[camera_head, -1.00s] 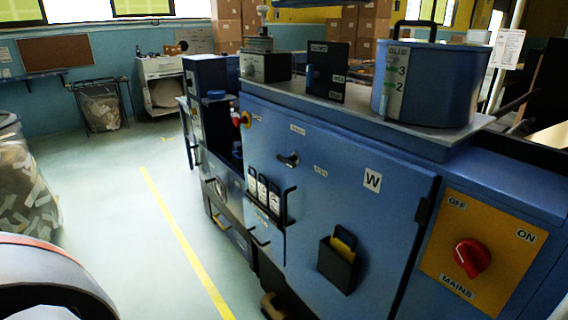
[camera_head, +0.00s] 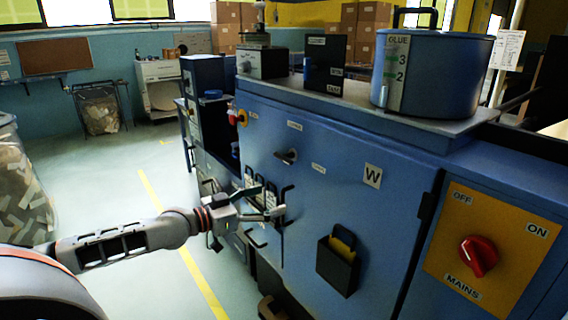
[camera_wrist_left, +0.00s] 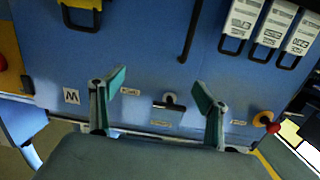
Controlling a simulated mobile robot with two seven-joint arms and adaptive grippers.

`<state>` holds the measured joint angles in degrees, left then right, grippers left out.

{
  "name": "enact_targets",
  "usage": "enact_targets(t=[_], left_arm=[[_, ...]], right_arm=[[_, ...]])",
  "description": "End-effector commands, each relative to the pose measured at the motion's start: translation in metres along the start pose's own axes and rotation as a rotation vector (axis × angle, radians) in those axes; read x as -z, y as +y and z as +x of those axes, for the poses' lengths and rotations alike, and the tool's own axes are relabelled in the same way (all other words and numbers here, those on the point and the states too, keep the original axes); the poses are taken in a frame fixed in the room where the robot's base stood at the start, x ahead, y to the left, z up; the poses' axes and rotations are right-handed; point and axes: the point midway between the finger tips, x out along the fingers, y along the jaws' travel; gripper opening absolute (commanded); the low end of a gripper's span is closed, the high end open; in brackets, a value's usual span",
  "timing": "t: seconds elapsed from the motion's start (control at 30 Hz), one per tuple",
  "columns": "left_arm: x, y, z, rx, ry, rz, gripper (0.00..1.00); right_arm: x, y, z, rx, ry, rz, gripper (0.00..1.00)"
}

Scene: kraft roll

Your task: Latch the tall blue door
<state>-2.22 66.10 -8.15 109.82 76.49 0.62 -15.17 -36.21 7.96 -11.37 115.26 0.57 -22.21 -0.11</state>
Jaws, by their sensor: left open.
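The tall blue door (camera_head: 330,205) carries a W label and has a dark latch handle (camera_head: 287,157) near its upper left, between small labels. It looks shut or nearly so; I cannot tell if it is flush. My left gripper (camera_head: 268,200) is open and empty, below and left of the handle, in front of the tag holders. In the left wrist view the blue door (camera_wrist_left: 150,50) fills the picture upside down. The handle (camera_wrist_left: 170,101) shows there between and beyond the open left fingers (camera_wrist_left: 158,92), apart from them. My right gripper is out of view.
A black pocket (camera_head: 338,262) projects from the door. Tags in black wire holders (camera_wrist_left: 240,20) and a black bar (camera_wrist_left: 190,35) stand out near the gripper. The red mains knob (camera_head: 478,256) is at the right. A glue pot (camera_head: 440,75) stands on top.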

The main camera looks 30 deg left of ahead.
Motion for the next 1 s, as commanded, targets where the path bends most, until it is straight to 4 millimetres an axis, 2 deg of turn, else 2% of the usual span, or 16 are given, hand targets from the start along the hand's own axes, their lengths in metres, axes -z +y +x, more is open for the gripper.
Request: enact_targets(t=[0.03,0.1,0.2,0.3,0.57,1.0], left_arm=[[0.025,-0.013,0.002,0.007,0.021,0.004,0.75],[0.053,-0.026,0.003,0.016,0.047,0.000,0.75],[0.079,-0.037,0.003,0.025,0.071,-0.008,0.75],[0.091,-0.042,0.003,0.031,0.083,-0.014,0.75],[0.098,-0.045,0.013,0.038,0.092,-0.018,0.75],[0.100,-0.044,0.062,0.032,0.089,-0.018,0.75]], right_arm=[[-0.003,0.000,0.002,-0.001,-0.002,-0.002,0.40],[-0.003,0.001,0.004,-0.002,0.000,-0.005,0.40],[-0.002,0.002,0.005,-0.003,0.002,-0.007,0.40],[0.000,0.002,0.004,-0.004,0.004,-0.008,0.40],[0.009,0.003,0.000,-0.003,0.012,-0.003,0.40],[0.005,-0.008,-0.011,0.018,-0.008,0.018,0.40]])
